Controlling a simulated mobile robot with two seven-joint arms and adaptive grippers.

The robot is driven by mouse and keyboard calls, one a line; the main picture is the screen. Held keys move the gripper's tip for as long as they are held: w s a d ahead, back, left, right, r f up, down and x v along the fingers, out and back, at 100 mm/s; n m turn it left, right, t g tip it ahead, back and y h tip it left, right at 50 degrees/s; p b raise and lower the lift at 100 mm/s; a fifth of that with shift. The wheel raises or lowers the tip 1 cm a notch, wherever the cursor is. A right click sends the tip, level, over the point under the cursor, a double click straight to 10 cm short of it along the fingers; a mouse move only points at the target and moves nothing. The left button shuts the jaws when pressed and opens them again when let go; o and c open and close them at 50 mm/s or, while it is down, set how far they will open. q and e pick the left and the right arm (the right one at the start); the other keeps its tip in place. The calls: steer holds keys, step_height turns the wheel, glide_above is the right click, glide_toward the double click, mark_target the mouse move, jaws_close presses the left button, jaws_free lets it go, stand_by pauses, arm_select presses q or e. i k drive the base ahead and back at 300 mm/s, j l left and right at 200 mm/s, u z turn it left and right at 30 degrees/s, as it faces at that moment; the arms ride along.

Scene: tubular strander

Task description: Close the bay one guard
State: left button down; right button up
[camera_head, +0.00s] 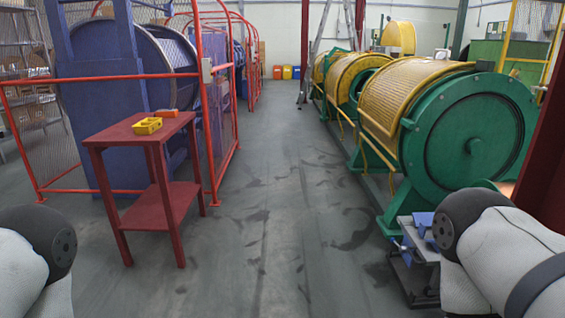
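On the right stands a green tubular strander (468,133) with curved yellow guards. The nearest yellow guard (405,97) lies over the machine behind the large green end disc. A second yellow guard (350,74) curves over the part farther back. A third yellow piece (398,38) stands up higher at the back right. I see no label telling which guard is bay one. My two arms show at the bottom left and bottom right corners, but neither gripper is in view.
A ladder (312,50) stands far back. The middle aisle is clear.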

mark_target(453, 65)
steer(key=i, duration=1.25)
steer(key=i+z, duration=0.1)
steer(key=i, duration=1.1)
steer(key=i+z, duration=0.1)
steer(key=i, duration=0.5)
steer(key=i+j+z, duration=0.15)
steer(key=i, duration=0.45)
steer(key=i+z, duration=0.1)
steer(key=i, duration=0.5)
steer(key=i+j+z, duration=0.15)
steer(key=i, duration=0.4)
steer(key=i+l+z, duration=0.15)
steer(key=i+z, duration=0.75)
steer(key=i+j+z, duration=0.3)
steer(key=i+z, duration=0.15)
steer(key=i, duration=0.15)
